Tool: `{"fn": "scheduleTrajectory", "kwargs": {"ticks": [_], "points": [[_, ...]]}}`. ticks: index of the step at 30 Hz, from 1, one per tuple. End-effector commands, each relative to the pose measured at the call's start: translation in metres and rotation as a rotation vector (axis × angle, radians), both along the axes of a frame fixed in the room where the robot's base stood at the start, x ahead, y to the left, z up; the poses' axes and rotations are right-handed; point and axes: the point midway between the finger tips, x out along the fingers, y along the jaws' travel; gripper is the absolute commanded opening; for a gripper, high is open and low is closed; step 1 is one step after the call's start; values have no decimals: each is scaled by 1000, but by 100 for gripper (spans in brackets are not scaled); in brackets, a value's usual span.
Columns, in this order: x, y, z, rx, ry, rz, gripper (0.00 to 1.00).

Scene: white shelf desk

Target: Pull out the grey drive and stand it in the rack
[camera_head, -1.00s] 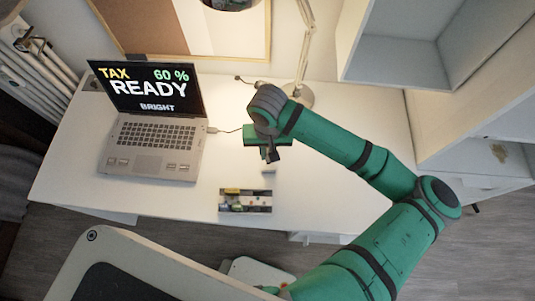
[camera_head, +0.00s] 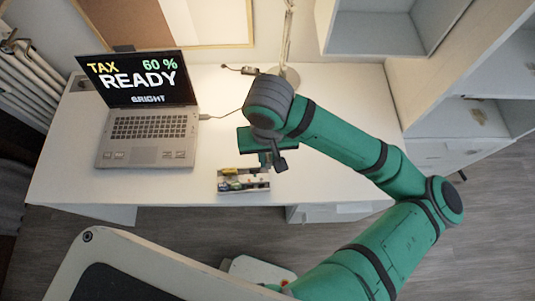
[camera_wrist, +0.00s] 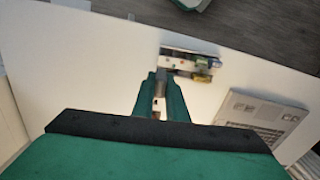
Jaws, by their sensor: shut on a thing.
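My gripper (camera_head: 277,163) hangs over the desk, just right of the rack. In the wrist view my gripper (camera_wrist: 161,78) is shut on a small grey piece, the grey drive (camera_wrist: 160,88), which shows between the fingers. The fingers hide most of it. The rack (camera_head: 243,182), a low tray with several small coloured items at its left, lies near the desk's front edge. In the wrist view the rack (camera_wrist: 188,64) is just beyond the fingertips. I cannot tell whether the drive touches it. The open laptop (camera_head: 145,135) stands on the left.
A plug and cable (camera_head: 206,117) lead from the laptop's right side toward my arm. A small dark device (camera_head: 243,70) and a lamp (camera_head: 290,70) stand at the back. A white shelf unit (camera_head: 390,30) is at the right. The desk (camera_head: 340,185) is bare right of the rack.

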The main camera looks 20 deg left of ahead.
Motion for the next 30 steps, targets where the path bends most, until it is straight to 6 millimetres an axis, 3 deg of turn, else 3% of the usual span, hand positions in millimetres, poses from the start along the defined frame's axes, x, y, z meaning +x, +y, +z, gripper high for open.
{"fn": "scheduleTrajectory", "kwargs": {"ticks": [30], "points": [[0, 1, 35, 0, -1, 3, 0]]}}
